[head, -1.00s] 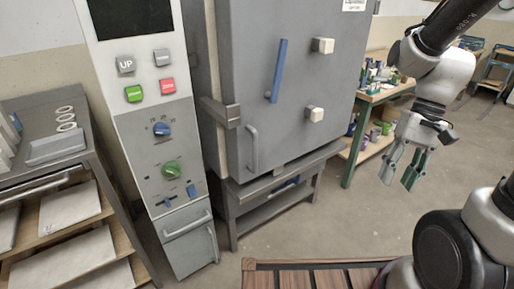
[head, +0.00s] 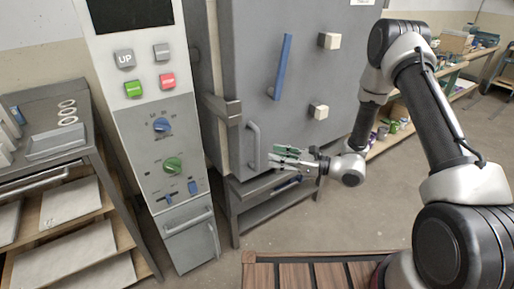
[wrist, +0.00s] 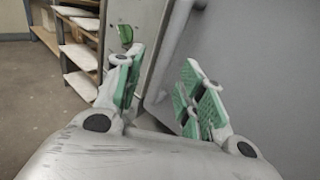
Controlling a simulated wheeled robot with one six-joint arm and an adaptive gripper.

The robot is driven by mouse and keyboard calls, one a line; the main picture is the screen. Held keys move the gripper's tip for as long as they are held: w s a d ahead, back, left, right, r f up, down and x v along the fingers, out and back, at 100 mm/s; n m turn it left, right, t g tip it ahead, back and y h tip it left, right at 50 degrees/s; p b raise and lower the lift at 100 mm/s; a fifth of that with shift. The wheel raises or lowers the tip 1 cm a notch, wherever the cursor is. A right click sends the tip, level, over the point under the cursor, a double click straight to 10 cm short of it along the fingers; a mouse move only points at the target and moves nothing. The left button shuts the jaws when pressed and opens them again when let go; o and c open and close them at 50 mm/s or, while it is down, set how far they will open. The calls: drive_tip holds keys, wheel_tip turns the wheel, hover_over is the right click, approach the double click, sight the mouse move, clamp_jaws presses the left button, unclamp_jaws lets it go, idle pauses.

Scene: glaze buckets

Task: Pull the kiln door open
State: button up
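The kiln door (head: 290,90) is a large grey panel and looks closed in the head view. A vertical grey bar handle (head: 253,147) is at its lower left, and a blue lever (head: 282,67) sits higher up. My gripper (head: 277,157) is open, pointing left, just right of the handle's lower part. In the wrist view my gripper (wrist: 158,78) shows two green-padded fingers apart. A grey bar (wrist: 172,40), which looks like the handle, appears between and beyond the fingers; I see no contact. The door (wrist: 255,65) fills the right of that view.
A control panel (head: 150,140) with knobs and buttons stands left of the kiln. A shelf rack (head: 60,195) is at far left. The kiln stand (head: 270,198) is below my gripper. A cluttered workbench is behind my arm. Floor in front is clear.

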hover_over(257, 167)
drive_tip(key=w, duration=0.1)
drive_tip(key=shift+r+m+t, duration=0.3)
drive_tip(key=shift+r+t, duration=0.1)
drive_tip(key=shift+r, duration=0.05)
clamp_jaws()
